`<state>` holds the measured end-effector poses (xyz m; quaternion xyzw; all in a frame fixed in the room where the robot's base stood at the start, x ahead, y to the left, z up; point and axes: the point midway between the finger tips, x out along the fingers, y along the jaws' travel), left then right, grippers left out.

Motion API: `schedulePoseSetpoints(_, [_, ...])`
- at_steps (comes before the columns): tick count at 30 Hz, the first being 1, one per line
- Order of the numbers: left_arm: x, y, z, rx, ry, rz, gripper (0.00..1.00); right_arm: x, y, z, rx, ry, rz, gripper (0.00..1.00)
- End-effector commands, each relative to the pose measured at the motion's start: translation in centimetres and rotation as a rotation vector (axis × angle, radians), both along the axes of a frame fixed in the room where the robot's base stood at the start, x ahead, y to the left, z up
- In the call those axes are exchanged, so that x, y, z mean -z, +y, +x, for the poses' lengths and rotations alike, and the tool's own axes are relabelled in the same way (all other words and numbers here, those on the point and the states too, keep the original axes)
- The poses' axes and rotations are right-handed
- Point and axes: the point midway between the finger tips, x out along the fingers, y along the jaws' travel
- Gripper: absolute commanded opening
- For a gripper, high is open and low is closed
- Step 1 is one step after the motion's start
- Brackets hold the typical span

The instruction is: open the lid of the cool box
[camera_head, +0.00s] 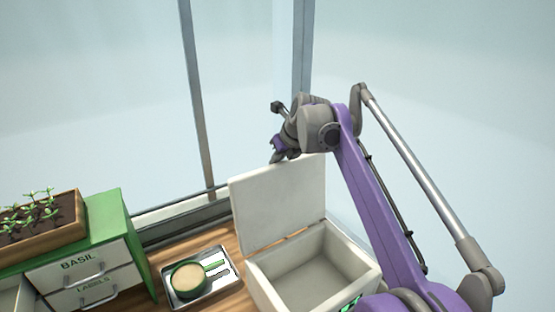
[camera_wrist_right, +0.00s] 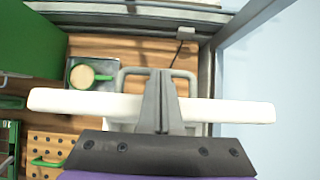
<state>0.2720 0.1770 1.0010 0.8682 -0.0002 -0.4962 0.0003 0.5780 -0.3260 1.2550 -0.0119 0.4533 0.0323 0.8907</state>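The white cool box (camera_head: 262,290) stands on the wooden bench, its inside open to view. Its lid (camera_head: 280,203) stands upright at the back of the box; in the right wrist view the lid (camera_wrist_right: 70,101) shows edge-on as a white bar. A grey looped handle (camera_wrist_right: 124,80) sticks out on the far side of the lid. My right gripper (camera_head: 278,156) is at the lid's top edge. In the wrist view its two fingers (camera_wrist_right: 160,76) are together, crossing the lid edge and overlapping the handle. Whether they touch either is unclear. My left gripper is not in view.
Further left are a green cabinet (camera_head: 118,225) with drawers and a seedling tray (camera_head: 75,215). Window posts (camera_head: 197,100) rise behind the bench.

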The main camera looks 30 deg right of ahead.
Motion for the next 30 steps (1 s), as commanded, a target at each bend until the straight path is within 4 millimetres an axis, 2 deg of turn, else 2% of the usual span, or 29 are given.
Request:
schedulePoseSetpoints(1, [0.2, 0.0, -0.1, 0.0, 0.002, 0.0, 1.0, 0.6, 0.1, -0.1, -0.005, 0.012, 0.002, 0.0])
schedulePoseSetpoints(14, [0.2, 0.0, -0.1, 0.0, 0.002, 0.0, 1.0, 0.2, 0.2, -0.4, -0.005, 0.011, 0.003, 0.0])
schedulePoseSetpoints(30, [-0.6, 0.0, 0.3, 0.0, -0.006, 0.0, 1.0, -7.9, -0.4, -6.0, 0.0, -0.001, 0.0, 0.0])
